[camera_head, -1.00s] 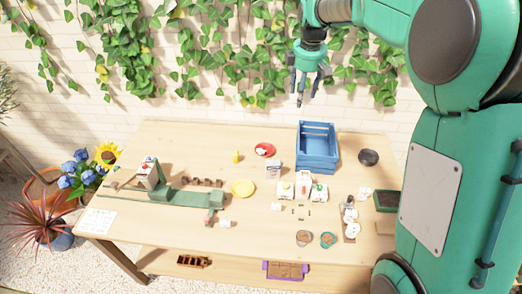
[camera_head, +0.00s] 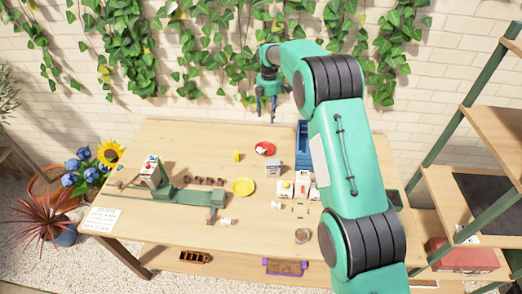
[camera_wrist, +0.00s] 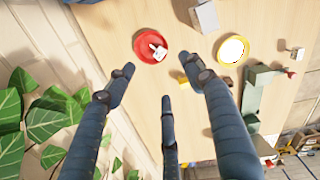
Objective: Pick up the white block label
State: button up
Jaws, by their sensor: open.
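A small white block-like label (camera_wrist: 158,50) lies in a red dish in the wrist view; in the head view it is a small pale spot (camera_head: 262,150) toward the table's back. Other small white pieces lie on the table, one front centre (camera_head: 277,205) and one near the green stand (camera_head: 225,221); I cannot tell which one is the named label. My gripper (camera_head: 267,110) hangs in the air, near the wall behind the table's back edge. Its fingers are spread and empty in the wrist view (camera_wrist: 166,82), apart from the dish.
The red dish (camera_wrist: 143,42) stands near a small yellow object (camera_head: 237,156) and a yellow plate (camera_head: 243,187). A blue crate (camera_head: 302,133) is partly hidden behind my arm. White containers (camera_head: 302,184) stand in the middle. A green stand (camera_head: 185,197) is at left. Ivy (camera_head: 225,60) covers the wall.

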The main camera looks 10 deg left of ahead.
jog(key=w+a+f+n+p, duration=0.1)
jog(key=w+a+f+n, duration=0.1)
jog(key=f, duration=0.8)
jog(key=shift+a+f+n+g, duration=0.25)
jog(key=shift+a+n, duration=0.25)
jog(key=shift+a, duration=0.7)
send_over(260, 149)
jog(key=shift+w+a+f, duration=0.1)
jog(key=shift+w+f, duration=0.05)
jog(key=shift+f, duration=2)
jog(key=shift+w+f, duration=0.15)
jog(key=shift+f, duration=1.95)
jog(key=shift+s+f, duration=0.2)
jog(key=shift+f, duration=2.4)
jog(key=shift+c, duration=0.5)
jog(key=c, duration=0.9)
